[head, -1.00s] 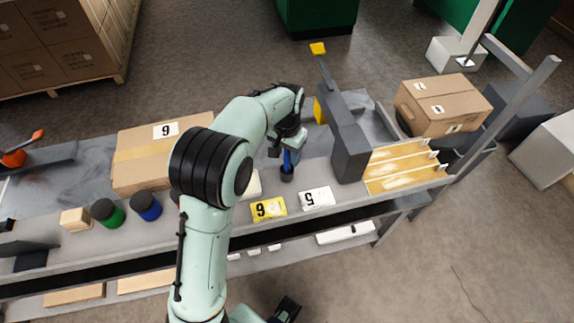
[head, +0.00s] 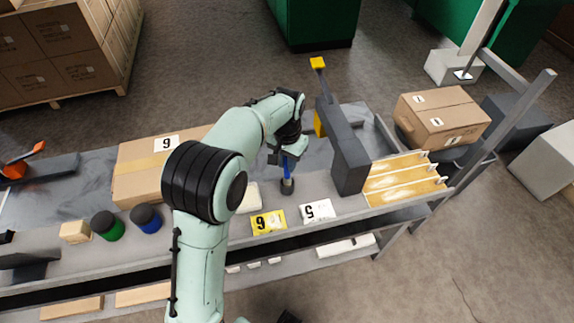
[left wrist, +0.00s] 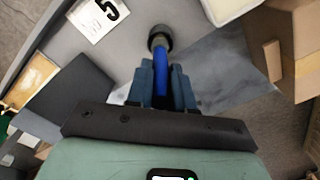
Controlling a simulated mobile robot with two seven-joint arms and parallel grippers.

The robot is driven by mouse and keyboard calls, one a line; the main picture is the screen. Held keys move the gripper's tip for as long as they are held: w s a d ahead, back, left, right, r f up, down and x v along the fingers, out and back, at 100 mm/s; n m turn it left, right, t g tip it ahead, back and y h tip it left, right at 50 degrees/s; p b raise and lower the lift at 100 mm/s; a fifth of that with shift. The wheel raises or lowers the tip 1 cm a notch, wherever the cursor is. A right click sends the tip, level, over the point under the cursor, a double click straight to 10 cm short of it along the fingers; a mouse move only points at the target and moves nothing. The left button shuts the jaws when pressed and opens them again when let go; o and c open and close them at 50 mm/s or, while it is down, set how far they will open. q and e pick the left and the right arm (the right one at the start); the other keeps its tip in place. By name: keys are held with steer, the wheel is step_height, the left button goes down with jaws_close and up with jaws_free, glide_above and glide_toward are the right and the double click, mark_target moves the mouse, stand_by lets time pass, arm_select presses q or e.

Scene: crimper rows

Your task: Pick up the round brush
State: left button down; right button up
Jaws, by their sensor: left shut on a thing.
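The round brush (head: 287,186) has a blue handle and a dark round head. It stands about upright, head down, at the grey bench top behind the white "5" card. My left gripper (head: 288,158) is above it, shut on the blue handle. In the left wrist view the handle (left wrist: 161,50) runs between the two fingers (left wrist: 162,80), with the dark head beyond them. I cannot tell whether the head touches the bench. A dark tip at the bottom edge of the head view may be my right gripper (head: 288,317); its jaws do not show.
A dark grey upright block (head: 345,155) stands close right of the brush, with a wooden slotted tray (head: 405,178) beyond. A cardboard box (head: 140,165) and green (head: 107,226) and blue (head: 146,218) banded jars are left. A yellow "6" card (head: 268,222) lies in front.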

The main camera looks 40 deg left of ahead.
arm_select(q)
step_height(320, 180, up, 18)
steer(key=p, duration=0.3)
steer(key=shift+f, duration=0.2)
arm_select(e)
steer(key=r, duration=0.1)
steer(key=w+r, duration=0.1)
steer(key=r, duration=0.2)
steer(key=shift+w, duration=0.4)
arm_select(q)
steer(key=shift+f, duration=0.1)
arm_select(e)
steer(key=shift+s, duration=0.1)
